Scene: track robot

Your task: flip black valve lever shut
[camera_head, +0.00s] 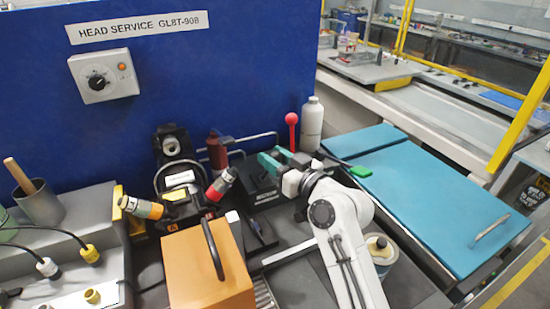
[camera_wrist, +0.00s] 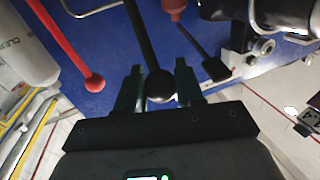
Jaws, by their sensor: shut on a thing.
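The black valve lever (camera_wrist: 143,35) is a dark rod with a round ball end in the wrist view. Its ball sits between the two fingers of my gripper (camera_wrist: 160,90), which is shut on it. In the head view my gripper (camera_head: 272,163) has green fingers and reaches left over a black labelled base (camera_head: 268,197). The lever itself is hidden there behind the fingers. A red lever with a ball knob (camera_head: 291,120) stands upright just behind my gripper; it also shows in the wrist view (camera_wrist: 72,50), left of the fingers.
A white bottle (camera_head: 312,125) and a dark red bottle (camera_head: 216,150) stand near the blue panel (camera_head: 190,70). Left are black equipment, a red-tipped connector (camera_head: 221,185) and an orange box (camera_head: 207,270) with a handle. A teal-topped bench (camera_head: 430,195) lies right.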

